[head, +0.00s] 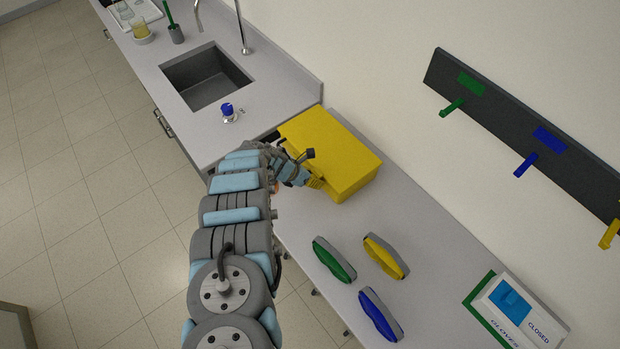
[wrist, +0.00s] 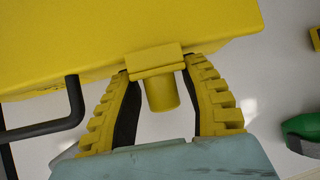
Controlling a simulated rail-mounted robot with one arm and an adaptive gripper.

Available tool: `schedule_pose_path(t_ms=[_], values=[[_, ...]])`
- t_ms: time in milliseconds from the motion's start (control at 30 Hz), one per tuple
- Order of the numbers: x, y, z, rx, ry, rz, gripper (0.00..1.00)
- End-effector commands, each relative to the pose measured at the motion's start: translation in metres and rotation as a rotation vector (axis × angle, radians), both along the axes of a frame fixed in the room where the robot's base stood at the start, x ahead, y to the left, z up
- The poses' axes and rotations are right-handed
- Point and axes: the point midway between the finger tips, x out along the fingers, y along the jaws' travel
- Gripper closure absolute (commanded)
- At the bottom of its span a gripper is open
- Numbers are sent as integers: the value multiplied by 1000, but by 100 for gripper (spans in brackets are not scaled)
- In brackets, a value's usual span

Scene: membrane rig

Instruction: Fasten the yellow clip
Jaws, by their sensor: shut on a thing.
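The yellow box (head: 325,145) stands on the counter against the wall. In the wrist view, its yellow front (wrist: 100,35) fills the top. The yellow clip (wrist: 161,95) sits at the box's lower front edge, with a flat plate above and a round stub below. My gripper (head: 315,183) is at the box's near front side. In the wrist view, its two yellow ribbed fingers (wrist: 160,68) are shut on the clip, one on each side. In the head view the clip is too small and covered to make out. Whether the clip is latched cannot be told.
A dark bent handle (wrist: 55,125) shows left of my fingers. Green (head: 335,260), yellow (head: 386,257) and blue (head: 380,315) eyewear lies on the counter. A gloves box (head: 515,312), a wall peg rack (head: 500,118) and a sink (head: 207,78) are around.

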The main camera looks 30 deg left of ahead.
Motion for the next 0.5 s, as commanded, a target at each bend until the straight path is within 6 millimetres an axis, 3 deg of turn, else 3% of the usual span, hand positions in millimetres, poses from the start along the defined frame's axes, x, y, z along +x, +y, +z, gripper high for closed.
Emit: schedule_pose_path(t_ms=[367,400,433,500], values=[[2,-1,4,-1,-2,-2,95],[2,-1,4,-2,-2,-3,49],[2,-1,4,-2,-2,-3,44],[2,-1,4,-2,-2,-3,44]])
